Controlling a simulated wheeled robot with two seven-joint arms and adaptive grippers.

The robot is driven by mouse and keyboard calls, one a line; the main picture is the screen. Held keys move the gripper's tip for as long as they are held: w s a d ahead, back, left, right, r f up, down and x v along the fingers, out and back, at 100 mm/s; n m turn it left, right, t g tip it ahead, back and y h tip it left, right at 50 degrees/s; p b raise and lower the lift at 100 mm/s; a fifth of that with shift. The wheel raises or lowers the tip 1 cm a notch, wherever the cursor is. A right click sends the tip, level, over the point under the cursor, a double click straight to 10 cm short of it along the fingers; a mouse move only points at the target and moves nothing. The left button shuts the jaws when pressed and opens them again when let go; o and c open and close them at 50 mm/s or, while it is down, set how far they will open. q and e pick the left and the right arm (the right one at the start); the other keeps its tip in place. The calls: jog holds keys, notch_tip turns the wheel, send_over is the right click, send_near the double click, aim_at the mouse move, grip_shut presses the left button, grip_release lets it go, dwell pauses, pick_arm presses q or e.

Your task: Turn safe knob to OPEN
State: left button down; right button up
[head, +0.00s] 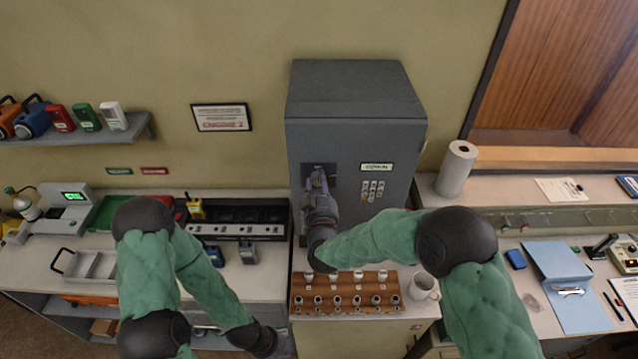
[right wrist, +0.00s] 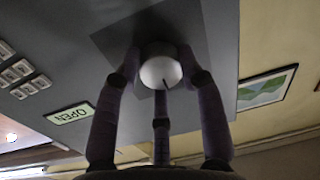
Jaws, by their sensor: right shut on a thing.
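The grey safe (head: 352,100) stands on the counter, and a dark square plate is on its front. The round pale safe knob (right wrist: 158,72) is on this plate, with a short dark mark on its face; in the head view my gripper hides it. My right gripper (head: 318,182) is at the plate. In the right wrist view its fingers (right wrist: 160,88) close around the knob and touch its sides.
A brown rack with several knobs (head: 345,303) and a white mug (head: 422,287) stand below the safe, close to my right forearm. A paper roll (head: 457,169) stands to the right. A charger bank (head: 235,218) is on the left counter.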

jog(key=shift+d+r+m+t+h+b, duration=0.15)
jog(key=shift+m+h+b, duration=0.1)
jog(key=shift+m+b, duration=3.7)
jog(key=shift+r+m+t+h+b, duration=0.15)
jog(key=shift+m+b, duration=2.15)
jog(key=shift+b, duration=3.15)
jog(key=shift+d+r+m+t+h+b, duration=0.1)
jog(key=shift+m+h+b, duration=0.2)
jog(key=shift+m+b, duration=3.65)
jog(key=shift+n+b, duration=0.7)
jog(key=shift+b, duration=0.05)
jog(key=o, duration=1)
jog(key=shift+o, duration=0.7)
jog(key=shift+w+d+f, duration=0.1)
jog(key=shift+f, duration=0.15)
